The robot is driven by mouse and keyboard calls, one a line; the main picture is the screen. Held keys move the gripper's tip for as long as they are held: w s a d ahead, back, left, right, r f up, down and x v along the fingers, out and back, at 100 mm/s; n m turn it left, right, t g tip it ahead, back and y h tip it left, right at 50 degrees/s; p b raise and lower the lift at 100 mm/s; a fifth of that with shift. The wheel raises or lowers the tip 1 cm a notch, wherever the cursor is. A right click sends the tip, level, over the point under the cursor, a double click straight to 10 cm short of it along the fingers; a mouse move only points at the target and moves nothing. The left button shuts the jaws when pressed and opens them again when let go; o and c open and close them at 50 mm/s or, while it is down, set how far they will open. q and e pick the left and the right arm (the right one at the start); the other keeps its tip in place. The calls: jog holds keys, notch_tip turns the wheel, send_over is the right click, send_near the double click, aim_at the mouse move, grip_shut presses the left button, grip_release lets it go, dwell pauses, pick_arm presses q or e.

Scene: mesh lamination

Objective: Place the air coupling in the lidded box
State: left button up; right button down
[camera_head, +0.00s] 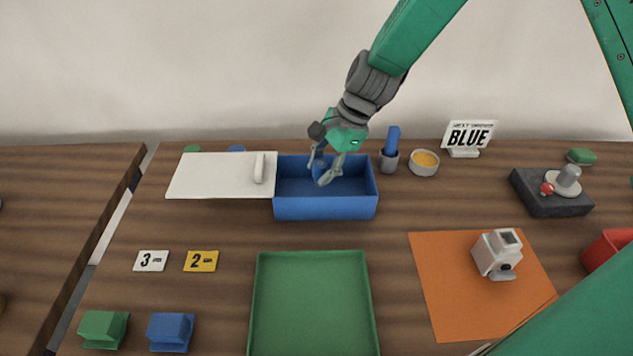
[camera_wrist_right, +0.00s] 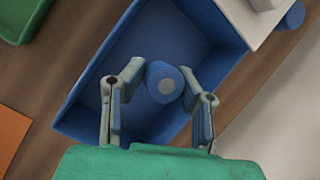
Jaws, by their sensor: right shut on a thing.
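In the head view my right gripper (camera_head: 322,172) points down inside the lidded box (camera_head: 325,208), shut on the coupling (camera_head: 319,168), which is partly hidden by the fingers. The box is blue and open at the top. Its white lid (camera_head: 215,176) with a raised handle (camera_head: 259,168) lies off to the left side. Whether the coupling touches the box floor is unclear. My left gripper is not in view.
A green tray (camera_head: 312,310) stands in front of the box. A blue item in a grey cup (camera_head: 388,160) and a yellow-filled bowl (camera_head: 424,163) stand right of it. An orange mat (camera_head: 450,290) holds a white device (camera_head: 497,253). A "BLUE" sign (camera_head: 468,137) stands at the back.

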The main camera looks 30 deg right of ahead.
jog(key=f, duration=0.1)
jog(key=d+f, duration=0.1)
jog(key=f, duration=0.1)
jog(key=d+f, duration=0.1)
jog(key=shift+d+f, duration=0.2)
jog(key=shift+d, duration=0.05)
jog(key=shift+a+f, duration=0.15)
jog(key=shift+a, duration=0.1)
jog(key=shift+a+r, duration=0.2)
jog(key=shift+a, duration=0.65)
jog(key=shift+a+f, duration=0.1)
jog(key=shift+a, duration=0.25)
jog(key=c, duration=1.2)
grip_release()
jog(key=shift+d, duration=0.2)
jog(key=shift+d+f, duration=0.2)
jog(key=shift+d, duration=0.95)
jog(key=shift+a+r, duration=0.1)
jog(key=shift+r, duration=0.25)
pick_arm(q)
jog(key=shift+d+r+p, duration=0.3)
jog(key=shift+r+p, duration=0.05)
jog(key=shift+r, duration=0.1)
pick_arm(e)
jog(key=a+v, duration=0.1)
jog(key=v, duration=1)
jog(key=shift+a+r, duration=0.15)
jog(key=shift+r, duration=0.3)
